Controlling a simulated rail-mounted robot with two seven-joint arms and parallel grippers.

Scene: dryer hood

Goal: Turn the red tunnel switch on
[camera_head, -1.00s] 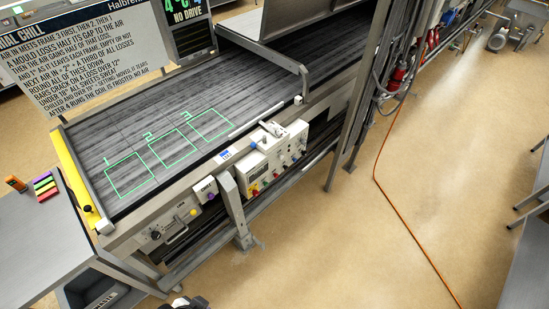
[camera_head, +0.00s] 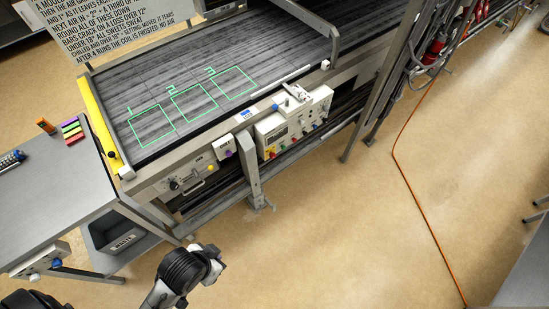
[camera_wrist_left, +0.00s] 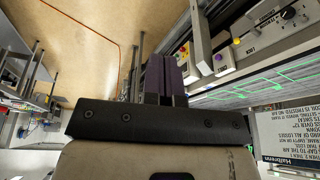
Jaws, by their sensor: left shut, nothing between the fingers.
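A white control box (camera_head: 296,122) with several coloured knobs hangs on the conveyor's front side in the head view. A red knob (camera_head: 272,155) sits at its lower left. A red device (camera_head: 433,52) hangs among cables by the post at the upper right. I cannot tell which red part is the tunnel switch, or its setting. The left wrist view shows my left gripper (camera_wrist_left: 163,80), its fingers shut and empty. The control box, with a red knob (camera_wrist_left: 183,49), lies beyond the fingers to the right, apart from them. My right gripper is not seen.
A small box with a purple knob (camera_head: 228,153) and a grey panel (camera_head: 186,178) sit left of the control box. The conveyor (camera_head: 180,65) runs behind them. A grey table (camera_head: 60,190) stands at left, a support leg (camera_head: 254,185) in front. The floor (camera_head: 330,235) is mostly clear.

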